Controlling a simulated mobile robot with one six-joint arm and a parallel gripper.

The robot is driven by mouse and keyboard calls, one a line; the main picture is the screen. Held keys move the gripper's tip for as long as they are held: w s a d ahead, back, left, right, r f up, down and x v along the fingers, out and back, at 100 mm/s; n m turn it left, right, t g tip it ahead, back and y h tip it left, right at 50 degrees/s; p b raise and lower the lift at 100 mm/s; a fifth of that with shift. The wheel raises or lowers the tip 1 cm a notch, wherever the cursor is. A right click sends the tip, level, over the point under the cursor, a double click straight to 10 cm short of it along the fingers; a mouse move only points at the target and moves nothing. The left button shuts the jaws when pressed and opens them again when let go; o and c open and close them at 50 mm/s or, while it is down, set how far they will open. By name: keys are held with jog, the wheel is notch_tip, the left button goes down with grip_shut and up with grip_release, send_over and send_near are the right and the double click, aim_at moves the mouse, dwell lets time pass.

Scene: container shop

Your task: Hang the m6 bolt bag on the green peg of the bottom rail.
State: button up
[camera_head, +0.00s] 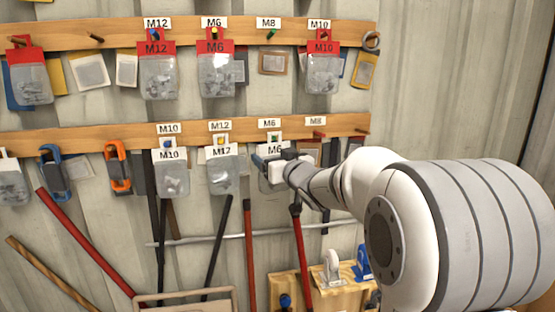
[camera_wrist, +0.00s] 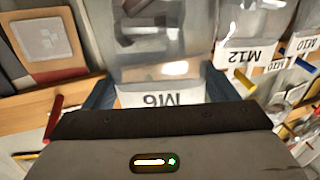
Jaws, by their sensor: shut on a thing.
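The M6 bolt bag (camera_head: 270,181) is a clear bag with a white M6 header, in front of the bottom rail (camera_head: 345,125). In the wrist view its M6 header (camera_wrist: 160,99) shows upside down between my fingers. My gripper (camera_head: 268,159) is shut on this bag just below the rail. A bit of green, the green peg (camera_head: 274,136), shows at the top of the header, below the rail's M6 label (camera_head: 269,123). I cannot tell whether the peg passes through the header's hole or lies behind it.
The white M12 bag (camera_head: 222,178) hangs close on the left, with the M10 bag (camera_head: 172,181) beyond it. A red peg (camera_head: 318,135) under the M8 label stands bare on the right. Red-header bags hang on the upper rail (camera_head: 120,33).

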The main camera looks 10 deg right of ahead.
jog(key=shift+w, duration=1.1)
jog(key=shift+w+f, duration=0.3)
jog(key=shift+w, duration=0.6)
jog(key=o, duration=1)
